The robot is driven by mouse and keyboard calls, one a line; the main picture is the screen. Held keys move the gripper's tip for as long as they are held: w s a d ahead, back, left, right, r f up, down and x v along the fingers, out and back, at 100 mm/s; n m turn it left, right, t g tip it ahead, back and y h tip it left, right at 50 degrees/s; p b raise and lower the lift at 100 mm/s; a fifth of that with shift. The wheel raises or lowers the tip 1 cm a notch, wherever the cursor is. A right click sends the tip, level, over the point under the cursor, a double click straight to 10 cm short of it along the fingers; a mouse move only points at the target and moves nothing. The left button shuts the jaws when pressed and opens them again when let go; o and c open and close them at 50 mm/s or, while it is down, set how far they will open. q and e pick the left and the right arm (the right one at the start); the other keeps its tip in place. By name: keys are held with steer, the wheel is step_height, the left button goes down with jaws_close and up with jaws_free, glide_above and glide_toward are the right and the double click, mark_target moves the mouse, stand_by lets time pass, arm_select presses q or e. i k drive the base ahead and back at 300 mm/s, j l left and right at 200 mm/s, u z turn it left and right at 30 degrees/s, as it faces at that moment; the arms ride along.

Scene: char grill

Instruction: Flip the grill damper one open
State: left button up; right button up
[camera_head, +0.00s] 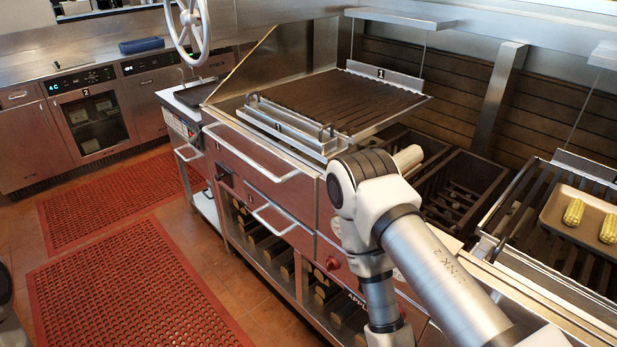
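The grill (265,170) marked 1 stands in the middle, with a dark slatted grate (345,98) on top and a plate (385,77) labelled 1 behind it. Its steel front has a long bar handle (255,163), a lower handle (272,222), a small black part (223,176) at the left and a red knob (332,263). I cannot tell which part is damper one or how it is set. My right arm comes in from the lower right and bends in front of the grill, hiding part of its right front. Neither gripper shows.
A steel handwheel (204,35) stands at the upper left. Open dark bays (455,185) lie right of the grate. A tray (560,210) with corn cobs (573,212) sits on the right grate. Red mats (135,285) cover open floor at left.

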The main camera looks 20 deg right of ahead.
mark_target(222, 175)
steer(key=i+j+z, duration=0.1)
steer(key=i+j, duration=0.25)
steer(key=i+j+z, duration=0.1)
steer(key=i+j, duration=0.65)
steer(key=i+j+z, duration=0.15)
steer(key=i+j, duration=0.2)
steer(key=i+j+z, duration=0.1)
steer(key=i+j, duration=0.2)
steer(key=j, duration=0.15)
steer(key=i+j+z, duration=0.1)
steer(key=i+j, duration=0.2)
steer(key=j, duration=0.2)
steer(key=i+j, duration=0.3)
steer(key=j, duration=0.15)
steer(key=i+j+z, duration=0.15)
steer(key=i+j, duration=0.15)
steer(key=j, duration=0.2)
